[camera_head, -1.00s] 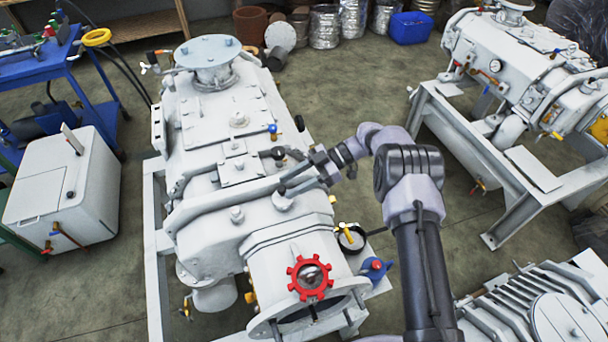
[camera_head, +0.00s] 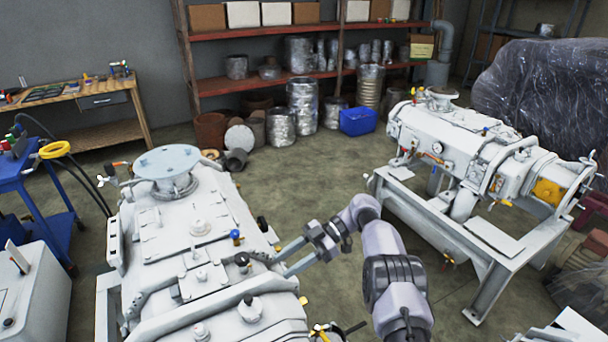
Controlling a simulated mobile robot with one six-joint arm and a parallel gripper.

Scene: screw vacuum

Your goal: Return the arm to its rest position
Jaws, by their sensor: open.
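My gripper (camera_head: 282,260) is at the middle of the head view. Its two grey fingers point left and stand apart, with nothing between them. My arm (camera_head: 385,265) is bent and reaches in from the bottom right. The white screw vacuum machine (camera_head: 190,250) fills the lower left. The fingertips show over its right edge, to the right of a black knob (camera_head: 243,259) and above a white knob (camera_head: 249,306). I cannot tell the exact height of the fingers above the machine.
A second white machine (camera_head: 460,145) stands on a frame at the right. A blue bin (camera_head: 358,121) and metal cans sit before shelves (camera_head: 230,85) at the back. A blue cart (camera_head: 40,190) is at the left. Open floor (camera_head: 310,190) lies between the two machines.

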